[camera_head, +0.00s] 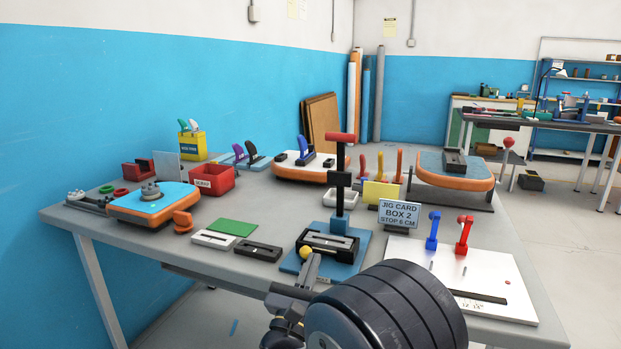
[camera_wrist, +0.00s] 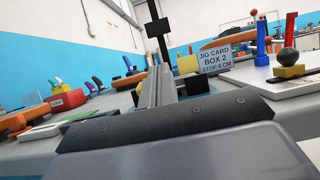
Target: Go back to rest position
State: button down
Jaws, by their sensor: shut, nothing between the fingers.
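My gripper (camera_head: 311,262) is low at the front edge of the workbench (camera_head: 215,262), in front of the blue jig base (camera_head: 290,262). Its two grey fingers lie together in the wrist view (camera_wrist: 157,84), with nothing held between them. A yellow ball (camera_head: 306,253) shows right beside the fingers in the head view; I cannot tell whether they touch. A dark post with a red top (camera_head: 340,137) rises from the jig behind the fingers. My dark round arm link hides part of the bench front.
A jig card (camera_head: 398,214) stands right of the post. A white board (camera_head: 480,283) with blue and red levers lies at the right. Black and white slotted blocks, a green plate (camera_head: 231,227), a red bin (camera_head: 212,179) and orange-edged boards (camera_head: 153,207) fill the left. Open floor lies right.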

jog(key=shift+f, duration=0.3)
jog(key=shift+r, duration=0.1)
